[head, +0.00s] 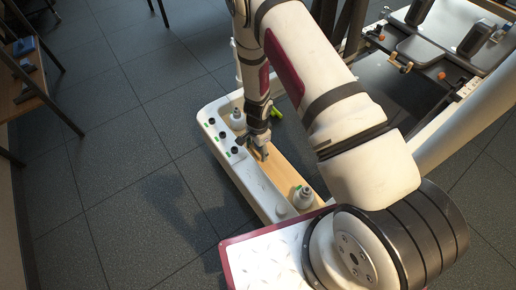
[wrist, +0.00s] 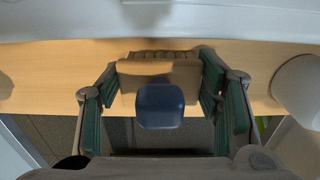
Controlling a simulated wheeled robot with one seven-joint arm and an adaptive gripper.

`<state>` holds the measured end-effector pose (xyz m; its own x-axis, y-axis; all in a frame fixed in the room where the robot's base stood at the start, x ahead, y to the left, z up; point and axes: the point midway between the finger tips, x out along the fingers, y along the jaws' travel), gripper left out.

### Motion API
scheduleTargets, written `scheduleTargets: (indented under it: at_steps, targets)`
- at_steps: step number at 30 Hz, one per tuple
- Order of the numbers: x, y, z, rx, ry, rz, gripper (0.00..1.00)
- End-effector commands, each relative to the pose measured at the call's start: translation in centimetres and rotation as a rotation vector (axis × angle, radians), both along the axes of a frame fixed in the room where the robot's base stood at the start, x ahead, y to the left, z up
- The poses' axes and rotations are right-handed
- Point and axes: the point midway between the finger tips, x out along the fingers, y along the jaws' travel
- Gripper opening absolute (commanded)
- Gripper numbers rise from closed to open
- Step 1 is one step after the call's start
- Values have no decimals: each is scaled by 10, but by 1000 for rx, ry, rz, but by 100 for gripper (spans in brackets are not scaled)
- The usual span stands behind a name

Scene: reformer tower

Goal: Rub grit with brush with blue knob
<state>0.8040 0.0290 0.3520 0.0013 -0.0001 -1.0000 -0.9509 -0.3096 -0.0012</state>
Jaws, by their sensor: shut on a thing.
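The brush (wrist: 128,92) is a tan block with a dark blue knob (wrist: 160,105) on it, seen close up in the wrist view. My gripper (wrist: 160,88) has its green-padded fingers on the left and right sides of the block and is shut on it. The brush is over or on a light wooden strip (wrist: 50,80); I cannot tell whether it touches. In the head view my gripper (head: 259,150) is low at the wooden strip (head: 285,172), and the brush is hardly visible there. I cannot make out any grit in either view.
The strip lies inside a white frame (head: 243,180) with several dark round fittings along its left rim. A grey-white bottle (head: 304,198) stands at the near end, another (head: 238,116) at the far end. A bright green object (head: 277,115) lies beyond my gripper.

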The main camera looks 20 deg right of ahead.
Motion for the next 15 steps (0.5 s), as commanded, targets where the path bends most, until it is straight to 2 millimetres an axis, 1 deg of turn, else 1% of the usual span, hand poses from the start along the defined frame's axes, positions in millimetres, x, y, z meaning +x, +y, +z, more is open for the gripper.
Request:
scheduleTargets:
  at_steps: [7, 15]
  targets:
    - [1, -2, -1, 0, 0, -1, 37]
    - [5, -14, 1, 0, -1, -2, 37]
